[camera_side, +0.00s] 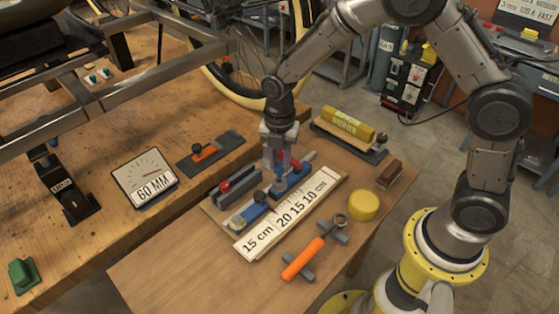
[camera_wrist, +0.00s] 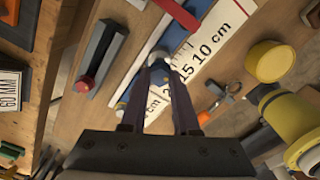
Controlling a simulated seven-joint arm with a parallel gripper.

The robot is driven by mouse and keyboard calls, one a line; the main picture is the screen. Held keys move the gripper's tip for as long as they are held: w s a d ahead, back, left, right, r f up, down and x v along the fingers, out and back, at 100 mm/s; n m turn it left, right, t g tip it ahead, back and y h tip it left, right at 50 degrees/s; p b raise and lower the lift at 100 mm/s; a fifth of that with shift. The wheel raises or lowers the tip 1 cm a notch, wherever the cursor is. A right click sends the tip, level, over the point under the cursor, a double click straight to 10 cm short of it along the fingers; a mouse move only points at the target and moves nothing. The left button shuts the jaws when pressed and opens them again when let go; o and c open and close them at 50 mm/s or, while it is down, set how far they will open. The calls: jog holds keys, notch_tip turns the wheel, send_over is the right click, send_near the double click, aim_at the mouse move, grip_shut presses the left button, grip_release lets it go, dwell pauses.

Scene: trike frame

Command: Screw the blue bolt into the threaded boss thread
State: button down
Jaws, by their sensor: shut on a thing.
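My gripper (camera_side: 274,178) points down over a low rack of parts on the small wooden table. In the wrist view its fingertips (camera_wrist: 160,72) are closed together on a small blue piece with a pale round top (camera_wrist: 158,58), taken as the blue bolt. The fingers hide most of it, and I cannot tell whether it is clear of the rack. Blue bar-like parts (camera_side: 292,180) lie at the fingertips, with another blue part (camera_side: 252,210) toward the front left. I cannot make out the threaded boss surely; a grey metal frame (camera_side: 115,85) stands at upper left.
A white ruler board (camera_side: 290,212) lies beside the rack. Nearby are a dark bar with a red end (camera_side: 235,185), a yellow cylinder (camera_side: 363,205), an orange-handled tool (camera_side: 303,258) and a yellow block (camera_side: 347,125). A gauge card (camera_side: 146,178) stands on the bench.

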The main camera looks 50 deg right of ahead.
aim_at(280, 166)
jog(key=shift+f, duration=1.5)
jog(key=c, duration=0.6)
grip_release()
notch_tip(280, 166, up, 14)
jog(key=shift+f, duration=0.1)
